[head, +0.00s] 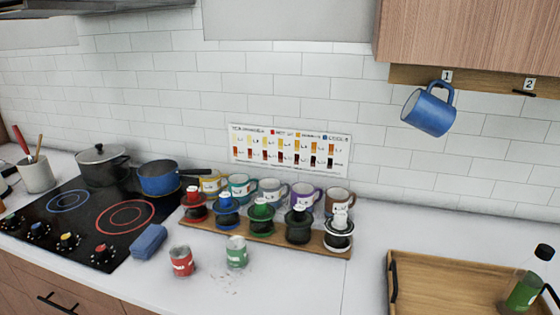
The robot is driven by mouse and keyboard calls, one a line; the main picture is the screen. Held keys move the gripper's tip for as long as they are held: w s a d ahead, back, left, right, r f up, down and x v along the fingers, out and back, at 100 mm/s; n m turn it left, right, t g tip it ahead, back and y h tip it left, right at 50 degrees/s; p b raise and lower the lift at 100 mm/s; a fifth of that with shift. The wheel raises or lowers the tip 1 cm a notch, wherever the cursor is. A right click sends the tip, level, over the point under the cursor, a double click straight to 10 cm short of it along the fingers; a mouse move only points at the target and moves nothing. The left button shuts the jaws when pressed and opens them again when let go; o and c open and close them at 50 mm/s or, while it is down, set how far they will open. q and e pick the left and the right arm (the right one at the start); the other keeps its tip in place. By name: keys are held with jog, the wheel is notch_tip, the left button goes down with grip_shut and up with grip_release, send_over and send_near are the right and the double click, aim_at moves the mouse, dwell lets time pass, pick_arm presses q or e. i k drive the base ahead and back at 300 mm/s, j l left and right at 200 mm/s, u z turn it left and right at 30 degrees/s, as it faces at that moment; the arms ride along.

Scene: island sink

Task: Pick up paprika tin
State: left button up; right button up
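A small red tin (182,262) with a pale label stands on the white counter, in front of the wooden rack's left end. A green tin (236,252) stands just to its right, with a small gap between them. The label print on both is too small to read, so I cannot confirm which is paprika; the red one has the colour that fits. Dark specks (226,280) lie on the counter near the green tin. Neither of my grippers shows in the head view.
The stove (85,215) is further left, a wooden tray (440,270) right.

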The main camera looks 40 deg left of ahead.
aim_at(180, 254)
jog(key=u, duration=1.85)
